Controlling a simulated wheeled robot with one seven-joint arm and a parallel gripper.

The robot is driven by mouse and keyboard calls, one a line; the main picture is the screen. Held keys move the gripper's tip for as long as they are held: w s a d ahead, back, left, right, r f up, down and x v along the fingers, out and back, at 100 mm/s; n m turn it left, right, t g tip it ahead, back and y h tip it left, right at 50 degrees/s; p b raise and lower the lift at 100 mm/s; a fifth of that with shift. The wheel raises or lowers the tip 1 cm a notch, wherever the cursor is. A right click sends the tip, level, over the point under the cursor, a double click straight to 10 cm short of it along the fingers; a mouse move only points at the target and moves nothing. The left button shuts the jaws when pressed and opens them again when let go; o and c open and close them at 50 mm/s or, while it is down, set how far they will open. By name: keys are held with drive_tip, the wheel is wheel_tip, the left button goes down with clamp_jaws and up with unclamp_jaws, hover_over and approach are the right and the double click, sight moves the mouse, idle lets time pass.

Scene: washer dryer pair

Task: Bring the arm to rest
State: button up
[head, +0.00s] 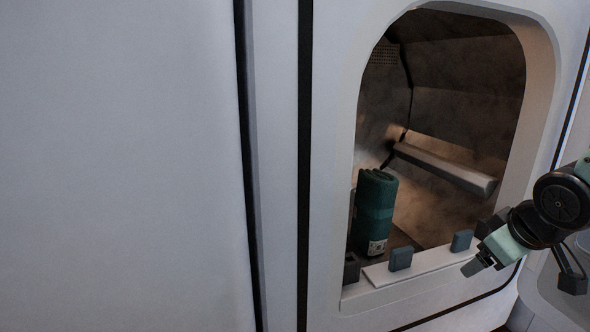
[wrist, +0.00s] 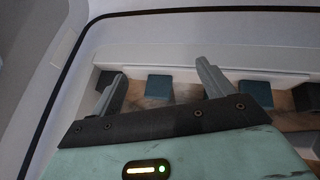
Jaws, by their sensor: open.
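My gripper (head: 476,264) is in front of the lower right of the machine's opening in the head view. In the wrist view my gripper (wrist: 163,84) has its two fingers spread apart with nothing held between them. The fingers point toward the lower rim of the opening. My arm comes in from the right edge of the head view.
The white machine (head: 330,150) has an open drum (head: 465,120). A rolled teal cloth (head: 375,212) stands upright inside, at the left. Blue-grey blocks (head: 400,259) (head: 461,240) sit along the rim. A flat white panel (head: 120,160) fills the left.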

drive_tip(key=s+a+f+m+g, duration=0.2)
drive_tip(key=s+f+m+g, duration=0.25)
drive_tip(key=s, duration=0.35)
drive_tip(key=s+a+r+n+g+p, duration=0.1)
drive_tip(key=s+a+r+n+p, duration=0.2)
drive_tip(key=s+a+r+p, duration=0.5)
drive_tip(key=s+a+r+n+y+p, duration=0.15)
drive_tip(key=a+r+p, duration=0.35)
drive_tip(key=r+p, duration=0.7)
drive_tip(key=s+a+r+n+g+p, duration=0.1)
drive_tip(key=s+a+r+n+p, duration=0.25)
drive_tip(key=a+r+p, duration=0.45)
wheel_tip(320, 180, up, 39)
drive_tip(key=d+p, duration=0.2)
drive_tip(key=p, duration=3.4)
drive_tip(key=shift+d+f, duration=0.2)
